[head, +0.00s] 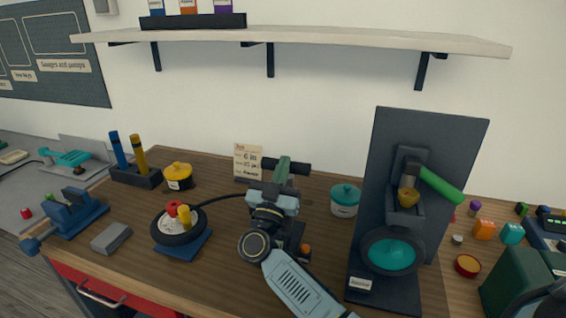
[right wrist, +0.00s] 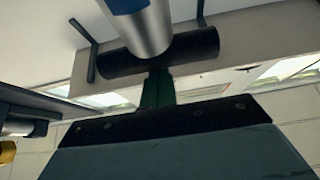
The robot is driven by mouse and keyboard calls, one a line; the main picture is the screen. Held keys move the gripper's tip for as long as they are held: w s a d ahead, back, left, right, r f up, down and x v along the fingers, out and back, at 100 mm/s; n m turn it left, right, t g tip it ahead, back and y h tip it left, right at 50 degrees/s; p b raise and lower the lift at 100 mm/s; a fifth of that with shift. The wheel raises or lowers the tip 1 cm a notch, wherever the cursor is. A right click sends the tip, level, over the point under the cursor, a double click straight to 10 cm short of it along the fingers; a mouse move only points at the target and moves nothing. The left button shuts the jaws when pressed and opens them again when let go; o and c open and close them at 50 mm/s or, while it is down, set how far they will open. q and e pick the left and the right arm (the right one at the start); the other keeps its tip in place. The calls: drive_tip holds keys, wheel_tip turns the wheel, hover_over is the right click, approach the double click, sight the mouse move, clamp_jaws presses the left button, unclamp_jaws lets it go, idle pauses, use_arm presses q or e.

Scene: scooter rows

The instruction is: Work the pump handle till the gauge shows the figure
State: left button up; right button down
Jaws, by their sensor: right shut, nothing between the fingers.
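The pump's black crossbar handle (head: 298,168) stands at the middle of the bench. It fills the upper middle of the right wrist view (right wrist: 190,55), with a silver and blue cylinder (right wrist: 148,28) meeting it. My right gripper (head: 282,165) is shut and empty, its dark green fingers (right wrist: 157,92) right at the bar; I cannot tell if they touch. My arm hides most of the pump body. A black hose (head: 222,198) runs from the pump to a small wheel (head: 178,226) on a blue stand. A gauge face is not visible. My left gripper is out of view.
A note card (head: 248,160) with small figures stands behind the pump. A blue vise (head: 75,212) is at the left. A shelf (head: 300,37) hangs above.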

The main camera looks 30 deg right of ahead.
drive_tip(key=shift+f, duration=0.2)
wheel_tip(320, 180, up, 4)
drive_tip(key=p, duration=0.5)
drive_tip(key=b+v, duration=0.1)
drive_tip(key=v, duration=0.9)
drive_tip(key=shift+s+a+r, duration=0.25)
drive_tip(key=shift+s+a, duration=0.05)
drive_tip(key=shift+a, duration=0.05)
idle(0.3)
